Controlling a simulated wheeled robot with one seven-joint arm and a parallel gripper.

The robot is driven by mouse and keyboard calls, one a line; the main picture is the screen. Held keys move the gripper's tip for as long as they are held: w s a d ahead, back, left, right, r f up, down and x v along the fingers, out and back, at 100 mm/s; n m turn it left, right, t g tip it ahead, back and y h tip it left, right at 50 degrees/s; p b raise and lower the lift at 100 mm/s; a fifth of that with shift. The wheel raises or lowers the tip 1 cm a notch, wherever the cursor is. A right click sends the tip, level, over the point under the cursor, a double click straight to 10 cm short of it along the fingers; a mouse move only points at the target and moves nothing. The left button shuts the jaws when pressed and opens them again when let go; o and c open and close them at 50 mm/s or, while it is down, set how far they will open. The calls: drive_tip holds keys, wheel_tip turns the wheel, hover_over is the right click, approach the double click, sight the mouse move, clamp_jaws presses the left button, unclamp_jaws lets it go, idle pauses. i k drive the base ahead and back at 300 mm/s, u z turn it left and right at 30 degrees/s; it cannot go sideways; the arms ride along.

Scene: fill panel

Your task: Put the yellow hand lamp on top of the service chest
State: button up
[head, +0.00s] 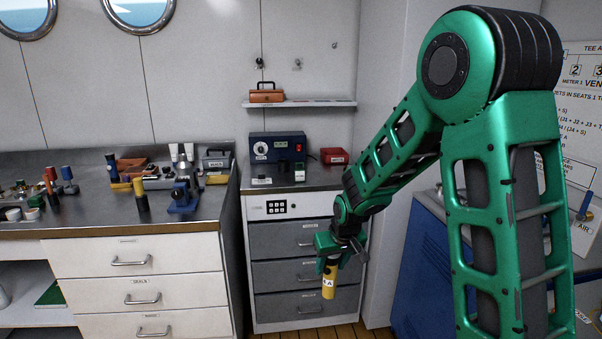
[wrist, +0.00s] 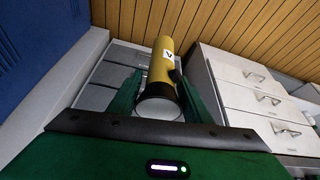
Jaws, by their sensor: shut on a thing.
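The yellow hand lamp (head: 329,283), a cylinder with a white tag, hangs tilted from my gripper (head: 328,262) in front of the grey drawers. In the wrist view, the lamp (wrist: 162,63) lies between the green fingers of my gripper (wrist: 157,98), its pale round end toward the camera. My gripper is shut on it. A narrow chest with grey drawers and a keypad (head: 293,207), apparently the service chest, stands behind the gripper. The lamp is below the level of its top, held clear in front. Part of the chest's right side is hidden by my arm.
A dark blue device (head: 277,148) and a red box (head: 334,156) stand toward the back of the chest top; small items lie before the device. Its front right top looks clear. A shelf (head: 300,104) hangs above. A cluttered workbench (head: 90,220) stands left, a blue cabinet (head: 419,260) right.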

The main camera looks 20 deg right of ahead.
sight(322, 177)
drive_tip(key=u, duration=0.05)
drive_tip(key=i, duration=1.1)
drive_tip(key=z, duration=0.85)
